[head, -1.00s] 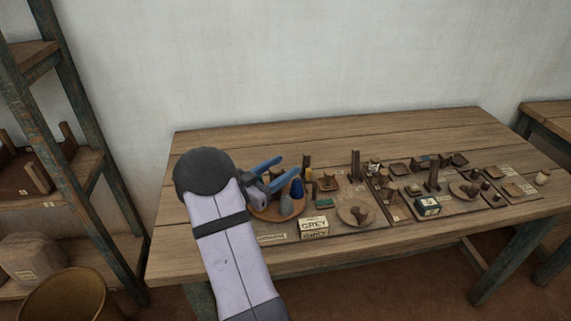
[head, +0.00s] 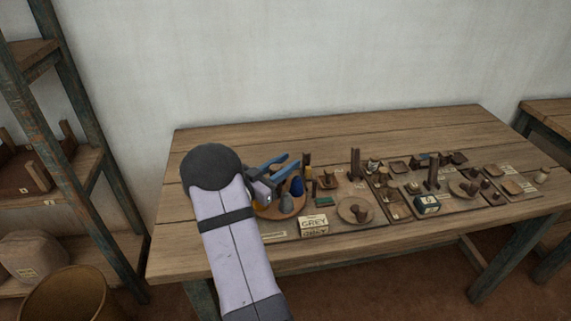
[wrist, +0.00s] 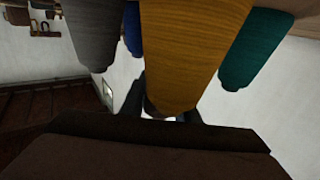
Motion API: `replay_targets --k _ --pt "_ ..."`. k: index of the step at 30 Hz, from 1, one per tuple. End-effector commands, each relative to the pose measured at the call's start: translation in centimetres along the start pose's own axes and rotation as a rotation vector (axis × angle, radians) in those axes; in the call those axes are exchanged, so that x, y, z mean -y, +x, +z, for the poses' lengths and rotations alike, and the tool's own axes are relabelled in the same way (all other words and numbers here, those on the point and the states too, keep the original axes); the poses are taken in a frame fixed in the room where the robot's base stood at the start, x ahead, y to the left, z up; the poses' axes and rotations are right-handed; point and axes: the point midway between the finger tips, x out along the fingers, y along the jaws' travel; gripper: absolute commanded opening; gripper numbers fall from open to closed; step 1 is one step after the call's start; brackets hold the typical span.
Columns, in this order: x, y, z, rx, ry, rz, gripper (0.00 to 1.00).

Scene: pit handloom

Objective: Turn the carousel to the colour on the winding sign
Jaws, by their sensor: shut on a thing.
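The carousel (head: 290,214) is a round wooden disc at the left of the board, holding coloured yarn cones. A blue cone (head: 297,186) and a grey cone (head: 287,203) stand on its right side. The wrist view shows a yellow cone (wrist: 190,50) closest, with the grey cone (wrist: 90,35) to its left, the blue cone (wrist: 132,30) behind and a teal cone (wrist: 255,48) to its right. The winding sign (head: 314,224) reads GREY. My gripper (head: 284,165) is over the carousel, shut on the yellow cone near its tip; my arm hides the disc's left part.
Right of the carousel, boards carry small dishes (head: 355,210), upright posts (head: 355,163) and a dark block (head: 427,205). The table (head: 300,135) is bare along its back. A shelf rack (head: 85,150) and a basket (head: 62,297) stand at left.

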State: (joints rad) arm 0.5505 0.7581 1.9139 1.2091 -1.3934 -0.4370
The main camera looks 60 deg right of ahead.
Motion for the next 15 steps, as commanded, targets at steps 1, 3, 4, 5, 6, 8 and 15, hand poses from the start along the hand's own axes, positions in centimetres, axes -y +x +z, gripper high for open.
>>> replay_targets --k 1,3,4,5,6,8,15 --pt "0.0 0.0 0.03 0.0 0.0 -0.011 0.0" --pt "0.04 -0.01 0.05 0.001 -0.001 -0.032 0.0" --pt "0.1 0.0 0.03 0.0 -0.001 -0.045 0.0" --pt "0.12 0.01 0.04 0.001 0.0 -0.057 0.0" --pt "0.18 0.01 0.08 0.001 -0.001 -0.078 0.0" --pt "0.27 0.0 0.1 0.001 -0.001 -0.112 0.0" --pt "0.94 -0.11 0.26 0.001 -0.001 -0.304 0.0"
